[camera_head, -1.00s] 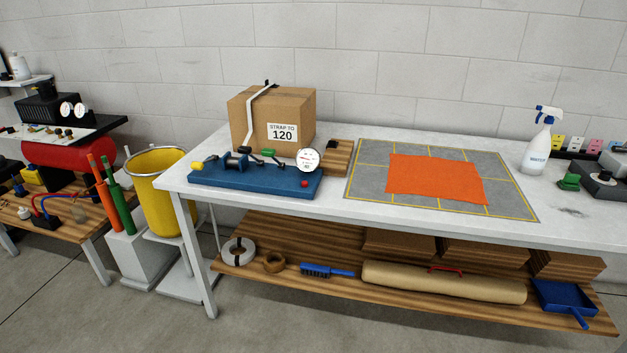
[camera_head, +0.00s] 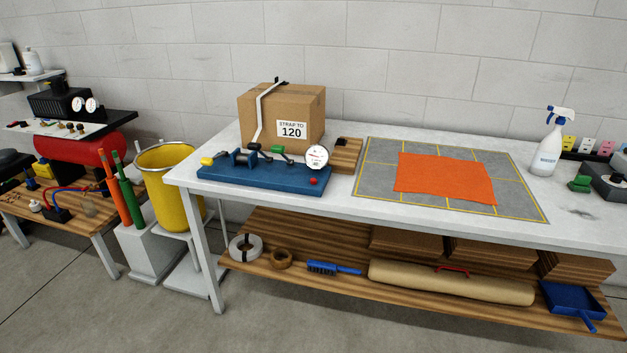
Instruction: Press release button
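A blue strapping fixture (camera_head: 265,179) lies on the left part of the white table. It carries a yellow-tipped part, a green lever (camera_head: 277,149), a round white dial gauge (camera_head: 316,156) and a small red button (camera_head: 313,181) at its front right corner. No label on the button can be read, so I cannot tell if it is the release button. A cardboard box (camera_head: 262,112) marked "STRAP TO 120" stands behind the fixture with a white strap over it. Neither of my grippers is in view.
The white table (camera_head: 340,206) also holds a grey mat (camera_head: 375,157) with an orange cloth (camera_head: 445,178) and a spray bottle (camera_head: 547,148). A yellow bin (camera_head: 160,190) stands left of the table. A lower wooden shelf (camera_head: 345,284) holds a roll and a brush. Grey floor is clear in front.

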